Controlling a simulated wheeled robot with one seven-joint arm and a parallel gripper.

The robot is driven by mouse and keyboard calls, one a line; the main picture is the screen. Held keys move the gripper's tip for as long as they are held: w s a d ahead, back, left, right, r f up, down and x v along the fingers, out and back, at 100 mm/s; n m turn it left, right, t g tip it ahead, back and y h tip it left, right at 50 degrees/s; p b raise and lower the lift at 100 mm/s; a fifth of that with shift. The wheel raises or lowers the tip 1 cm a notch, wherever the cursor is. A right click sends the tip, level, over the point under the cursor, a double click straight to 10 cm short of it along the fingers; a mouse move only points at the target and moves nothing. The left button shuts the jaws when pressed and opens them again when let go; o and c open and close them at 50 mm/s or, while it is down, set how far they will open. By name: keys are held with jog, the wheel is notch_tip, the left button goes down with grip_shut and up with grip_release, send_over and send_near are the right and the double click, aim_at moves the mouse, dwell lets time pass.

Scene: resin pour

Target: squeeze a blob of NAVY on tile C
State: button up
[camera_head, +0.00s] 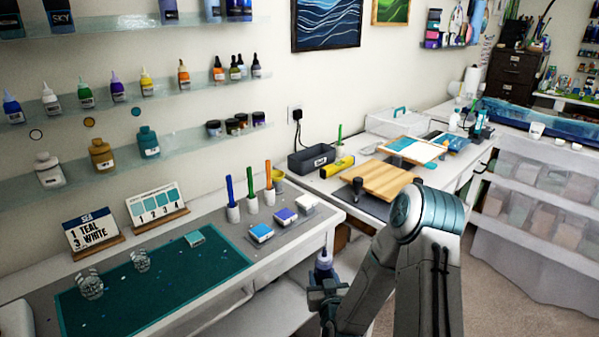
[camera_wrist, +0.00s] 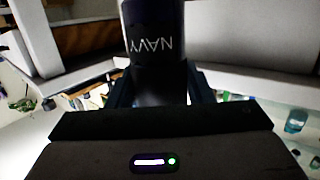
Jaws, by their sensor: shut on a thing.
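My gripper (camera_head: 326,284) is shut on a dark bottle (camera_head: 324,262) and holds it off the right end of the near table, beside the front edge. In the wrist view the bottle (camera_wrist: 152,45) reads NAVY, with the letters upside down in the picture, between the two fingers of my gripper (camera_wrist: 158,88). No letter C can be read anywhere, so I cannot tell which thing is tile C.
A teal mat (camera_head: 150,290) with clear cups (camera_head: 89,284) covers the near table's left part. Coloured sticks stand in white holders (camera_head: 252,204). Number cards (camera_head: 157,203) stand behind. The far table holds a wooden board (camera_head: 384,180) and a dark bin (camera_head: 311,159). Bottle shelves line the wall.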

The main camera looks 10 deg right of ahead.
jog(key=f+b, duration=0.3)
jog(key=f, duration=0.1)
jog(key=f+b, duration=0.2)
jog(key=shift+w+f+b, duration=0.15)
jog(key=shift+w+b, duration=0.2)
jog(key=shift+w, duration=0.05)
jog(key=shift+a, duration=0.2)
jog(key=shift+r, duration=0.25)
